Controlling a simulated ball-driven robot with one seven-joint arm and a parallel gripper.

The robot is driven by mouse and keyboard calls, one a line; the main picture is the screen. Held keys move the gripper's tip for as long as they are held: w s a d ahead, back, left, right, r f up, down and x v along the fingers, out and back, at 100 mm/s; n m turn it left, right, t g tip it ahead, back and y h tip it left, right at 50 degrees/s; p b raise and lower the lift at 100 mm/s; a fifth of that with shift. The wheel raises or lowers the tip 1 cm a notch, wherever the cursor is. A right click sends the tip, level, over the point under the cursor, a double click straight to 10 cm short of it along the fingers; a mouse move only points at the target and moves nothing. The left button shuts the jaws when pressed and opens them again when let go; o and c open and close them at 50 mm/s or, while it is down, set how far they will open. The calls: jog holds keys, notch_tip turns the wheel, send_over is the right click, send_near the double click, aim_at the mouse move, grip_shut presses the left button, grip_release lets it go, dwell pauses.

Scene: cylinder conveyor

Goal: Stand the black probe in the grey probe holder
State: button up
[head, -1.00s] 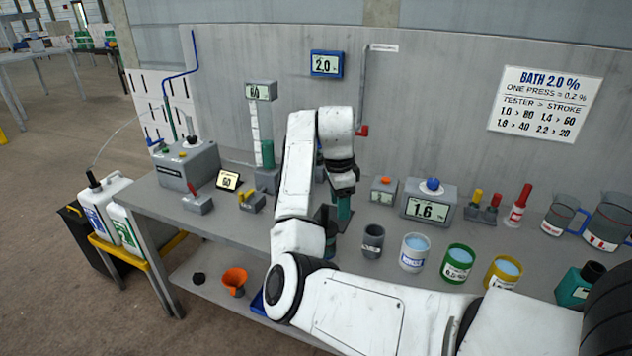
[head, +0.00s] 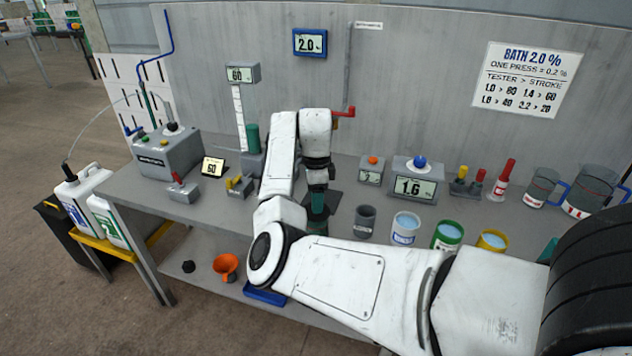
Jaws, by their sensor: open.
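A small dark grey cup (head: 365,222) stands upright on the bench, just right of my gripper; it looks like the probe holder, and I see nothing standing in it. The black probe cannot be made out; it may be hidden behind my arm. My gripper (head: 318,208) points down over the bench, left of the grey cup and apart from it. It is open, and its fingertips are partly hidden by my forearm. The tester (head: 413,185) behind the cup reads 1.6 and has a blue knob on top.
White (head: 404,229), green (head: 446,236) and yellow (head: 491,241) cups of blue liquid stand right of the grey cup. A small grey box (head: 371,171) with an orange button sits behind it. A red-handled tap (head: 345,112) is on the wall above my gripper.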

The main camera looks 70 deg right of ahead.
jog(key=shift+f, duration=0.7)
jog(key=shift+c, duration=0.3)
grip_shut()
